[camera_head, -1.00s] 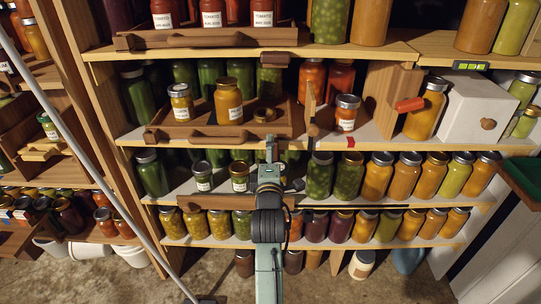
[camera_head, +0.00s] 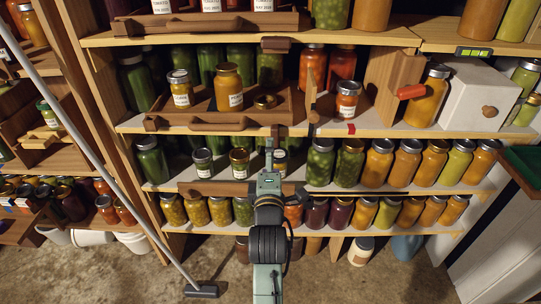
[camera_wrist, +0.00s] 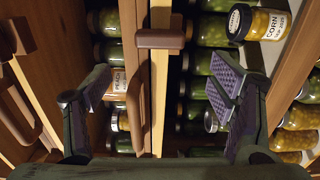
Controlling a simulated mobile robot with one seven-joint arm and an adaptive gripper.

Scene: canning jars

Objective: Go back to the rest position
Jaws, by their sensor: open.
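My gripper (camera_head: 269,152) shows in the head view at the end of my arm, in front of the middle shelves. In the wrist view my gripper (camera_wrist: 162,88) is open, its two ridged pads wide apart with nothing held between them. A brown wooden handle (camera_wrist: 160,39) shows beyond the gap, apart from the pads. No rest position is marked in either view.
Shelves of filled jars stand ahead. A broom (camera_head: 201,291) leans at the left.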

